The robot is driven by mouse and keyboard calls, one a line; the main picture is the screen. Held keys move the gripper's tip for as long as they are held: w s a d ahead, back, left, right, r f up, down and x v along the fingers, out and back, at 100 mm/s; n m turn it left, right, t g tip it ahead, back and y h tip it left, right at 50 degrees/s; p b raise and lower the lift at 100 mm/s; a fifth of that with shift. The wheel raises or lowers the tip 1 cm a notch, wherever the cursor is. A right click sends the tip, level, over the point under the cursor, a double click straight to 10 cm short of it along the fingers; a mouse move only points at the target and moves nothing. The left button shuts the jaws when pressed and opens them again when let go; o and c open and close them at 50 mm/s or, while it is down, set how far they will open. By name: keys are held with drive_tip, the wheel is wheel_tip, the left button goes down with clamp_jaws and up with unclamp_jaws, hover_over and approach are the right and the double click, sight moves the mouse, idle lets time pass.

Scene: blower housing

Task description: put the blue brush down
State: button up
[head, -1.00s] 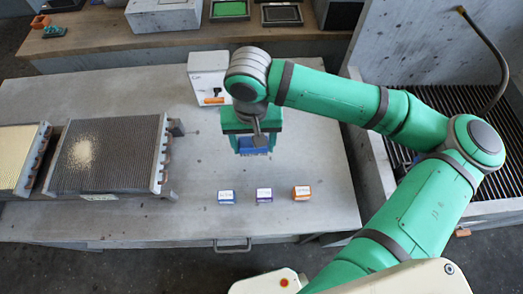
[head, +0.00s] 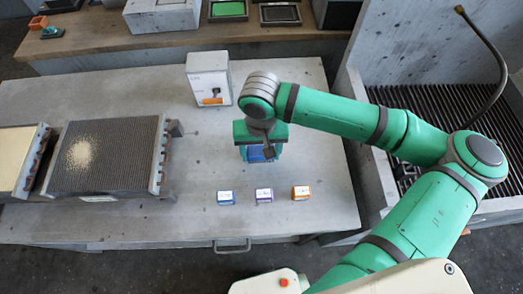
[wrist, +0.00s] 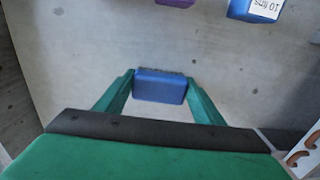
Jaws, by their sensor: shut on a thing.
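My gripper (head: 261,155) is shut on the blue brush (head: 259,153), low over the middle of the grey table (head: 100,225). In the wrist view the brush (wrist: 160,86) sits between the two green fingers, with a dark edge along its far side. I cannot tell whether the brush touches the table. My wrist hides part of it in the head view.
Three small labelled blocks stand in front of my gripper: blue (head: 225,198), purple (head: 264,196) and orange (head: 300,193). A white switch box (head: 208,78) stands behind it. A finned panel with pale dust (head: 100,155) lies left. Bare table surrounds the gripper.

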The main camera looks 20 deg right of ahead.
sight(260, 152)
drive_tip(key=o, duration=1)
drive_tip(key=shift+o, duration=0.2)
drive_tip(key=shift+s, duration=0.1)
wheel_tip(260, 152, up, 12)
drive_tip(key=shift+r, duration=0.15)
